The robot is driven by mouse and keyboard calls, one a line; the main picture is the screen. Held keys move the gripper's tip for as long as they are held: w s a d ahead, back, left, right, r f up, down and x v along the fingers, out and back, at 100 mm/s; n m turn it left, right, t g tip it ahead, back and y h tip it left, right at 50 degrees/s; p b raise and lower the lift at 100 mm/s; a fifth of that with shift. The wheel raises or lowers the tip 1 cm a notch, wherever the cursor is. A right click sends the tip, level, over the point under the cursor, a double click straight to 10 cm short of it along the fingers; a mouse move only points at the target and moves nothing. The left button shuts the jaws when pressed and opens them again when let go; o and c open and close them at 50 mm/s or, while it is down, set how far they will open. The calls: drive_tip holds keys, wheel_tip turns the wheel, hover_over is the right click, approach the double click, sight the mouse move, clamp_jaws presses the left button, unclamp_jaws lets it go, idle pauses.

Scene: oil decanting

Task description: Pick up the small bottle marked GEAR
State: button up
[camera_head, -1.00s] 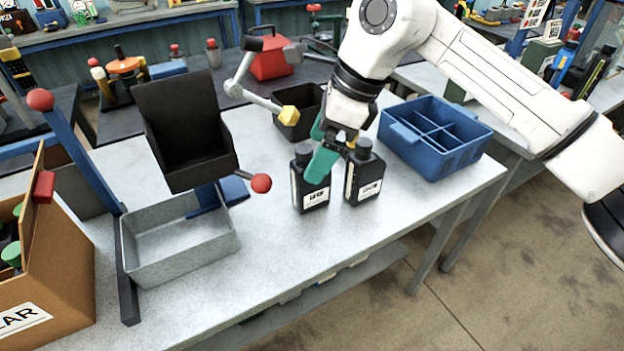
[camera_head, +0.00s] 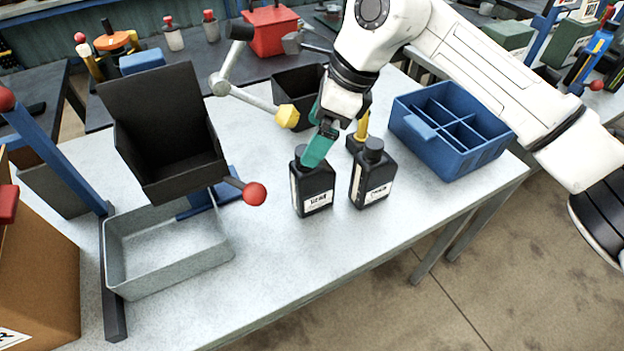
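Two small black bottles with white labels stand upright side by side on the grey table. The left bottle (camera_head: 312,190) and the right bottle (camera_head: 372,178) have labels too small to read surely; the left one looks like it may read GEAR. My gripper (camera_head: 316,150), with teal fingers, is at the top of the left bottle. A finger hides part of its cap. I cannot tell whether the fingers touch the cap, or how far apart they are.
A grey metal tray (camera_head: 117,272) and a black tilted bin (camera_head: 168,150) with a red-knobbed lever (camera_head: 254,194) stand left. A blue divided crate (camera_head: 448,155) is at right. A yellow-tipped arm (camera_head: 286,116) and a black box (camera_head: 290,82) are behind. The table front is clear.

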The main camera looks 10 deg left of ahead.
sight(313, 179)
drive_tip(key=shift+s+p+x, duration=0.2)
drive_tip(key=shift+p+x, duration=0.2)
drive_tip(key=shift+x, duration=1.4)
drive_tip(key=shift+s+p+x, duration=0.15)
drive_tip(key=shift+p+x, duration=0.2)
drive_tip(key=shift+x, duration=1.4)
drive_tip(key=shift+r, duration=0.15)
drive_tip(key=c, duration=1.4)
